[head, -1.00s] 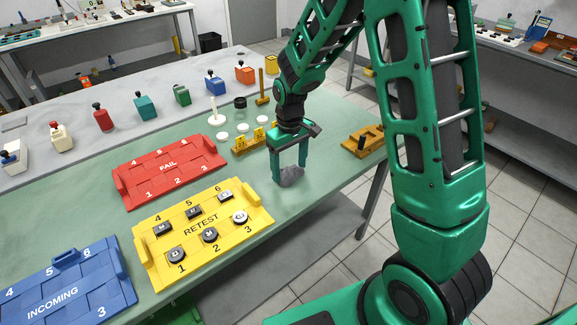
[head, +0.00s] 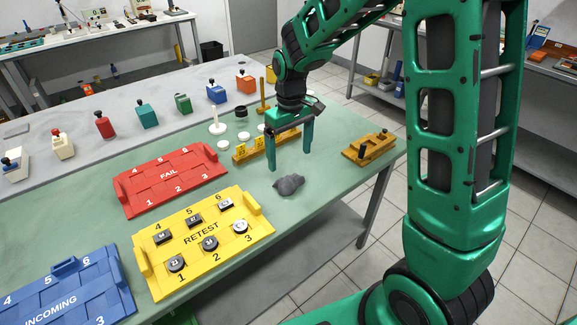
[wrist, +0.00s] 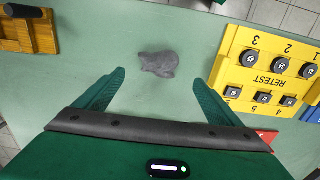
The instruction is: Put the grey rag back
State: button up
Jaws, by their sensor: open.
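The grey rag (head: 288,185) lies crumpled on the green table mat, right of the yellow RETEST tray (head: 151,271). It also shows in the wrist view (wrist: 159,64), ahead of my fingers and between their lines, with bare mat around it. My gripper (head: 290,162) is open and empty above the mat, behind and above the rag, apart from it. In the wrist view my gripper (wrist: 158,82) has its two green fingers spread wide with nothing between them.
The red FAIL tray (head: 171,183) and blue INCOMING tray (head: 66,295) lie to the left. A yellow numbered stand (head: 241,153) is behind my gripper. A wooden block fixture (head: 369,149) sits near the right table edge.

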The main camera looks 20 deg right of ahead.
jog(key=shift+d+r, duration=0.1)
jog(key=shift+r, duration=1.65)
jog(key=s+d+r+m, duration=0.3)
jog(key=s+d+r, duration=0.1)
jog(key=s+d, duration=0.45)
jog(key=s+d+m, duration=0.3)
jog(key=s+d, duration=0.1)
jog(key=s, duration=0.7)
jog(key=s+d+m, duration=0.4)
jog(key=s, duration=0.7)
jog(key=shift+s+d+r, duration=0.25)
jog(key=shift+s+r, duration=0.05)
jog(key=shift+r, duration=0.15)
jog(key=shift+w+f, duration=0.25)
jog(key=shift+w, duration=0.4)
